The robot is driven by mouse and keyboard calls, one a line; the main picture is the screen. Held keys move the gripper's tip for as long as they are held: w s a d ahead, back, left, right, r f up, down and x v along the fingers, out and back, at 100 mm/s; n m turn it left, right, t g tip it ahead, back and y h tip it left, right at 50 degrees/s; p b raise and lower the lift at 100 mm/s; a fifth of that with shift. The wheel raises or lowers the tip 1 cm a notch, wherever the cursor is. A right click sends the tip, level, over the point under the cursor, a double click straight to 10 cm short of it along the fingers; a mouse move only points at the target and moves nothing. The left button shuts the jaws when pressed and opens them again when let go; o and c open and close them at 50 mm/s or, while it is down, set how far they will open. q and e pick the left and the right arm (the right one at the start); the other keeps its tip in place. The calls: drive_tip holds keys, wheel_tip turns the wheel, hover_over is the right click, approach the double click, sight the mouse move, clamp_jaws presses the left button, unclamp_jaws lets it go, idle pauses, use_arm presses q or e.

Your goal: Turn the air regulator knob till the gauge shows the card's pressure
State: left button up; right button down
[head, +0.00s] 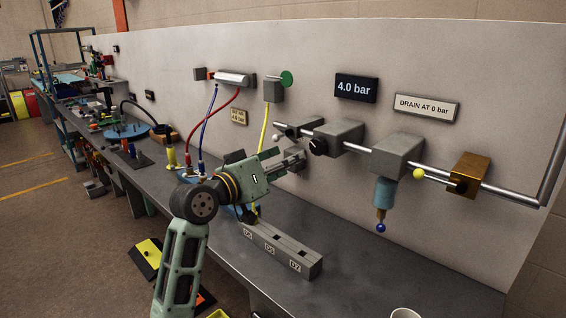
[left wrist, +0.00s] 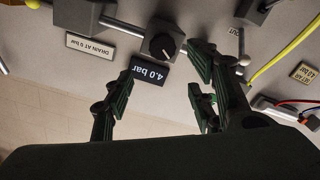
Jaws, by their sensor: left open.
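The black regulator knob (head: 318,146) is on the front of a grey block (head: 341,135) on the wall pipe. It also shows in the left wrist view (left wrist: 163,43), with a pale mark on its face. The dark gauge display (head: 356,88) above reads 4.0 bar; it shows upside down in the left wrist view (left wrist: 149,76). A small beige card (head: 239,117) on the wall appears to read SET AIR 4.0 bar. My left gripper (head: 296,160) is open and empty, just left of the knob in the head view. In the wrist view the knob appears between its spread fingers, not gripped.
A white DRAIN AT 0 bar sign (head: 426,107) is right of the display. A blue filter bowl (head: 384,192) hangs below the pipe, with a yellow ball handle (head: 418,174) nearby. A grey slotted block (head: 284,248) stands on the bench. Red and blue hoses hang left.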

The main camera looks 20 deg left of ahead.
sight(317, 149)
use_arm(q)
drive_tip(key=shift+s, duration=0.3)
drive_tip(key=shift+c, duration=0.2)
drive_tip(key=w+d+m+p, duration=0.1)
drive_tip(key=w+m+p, duration=0.1)
drive_tip(key=w+p, duration=0.1)
drive_tip(key=w+d+m+p, duration=0.1)
drive_tip(key=w+p, duration=0.3)
drive_tip(key=w+d+m+p, duration=0.2)
drive_tip(key=w+p, duration=0.2)
drive_tip(key=shift+f+m, duration=0.3)
